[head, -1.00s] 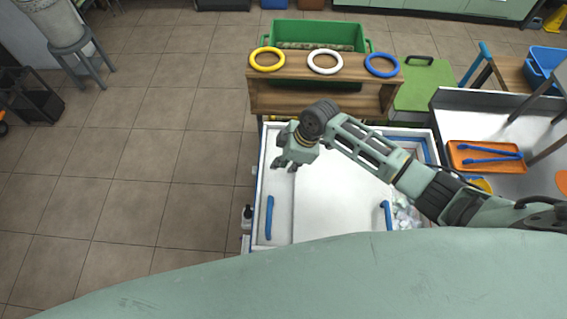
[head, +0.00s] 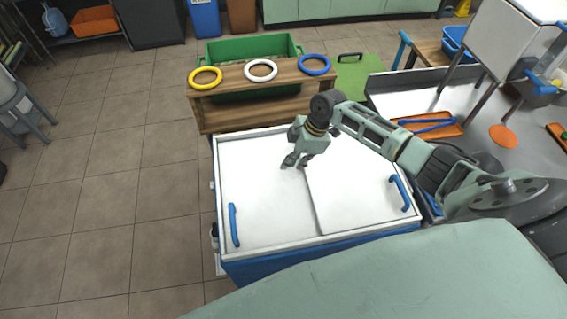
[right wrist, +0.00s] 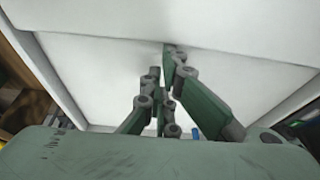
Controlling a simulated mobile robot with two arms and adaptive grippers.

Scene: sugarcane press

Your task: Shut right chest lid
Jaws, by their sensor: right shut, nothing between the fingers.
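The chest (head: 300,250) is blue with a white rim and two white sliding lids. The right lid (head: 350,195) lies over the right side, its blue handle (head: 399,192) close to the right rim. No opening shows there, though my arm hides the far right corner. The left lid (head: 262,190) covers the left side, with a blue handle (head: 234,225). My right gripper (head: 294,161) is shut and empty, low over the lids near the right lid's left edge. The right wrist view shows its fingers (right wrist: 168,75) close to the white surface; contact is unclear. My left gripper is out of view.
A wooden stand (head: 250,110) with yellow, white and blue rings is behind the chest, before a green bin (head: 250,48). A grey counter (head: 480,115) with an orange tray (head: 430,125) stands at the right. The tiled floor (head: 110,200) at the left is clear.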

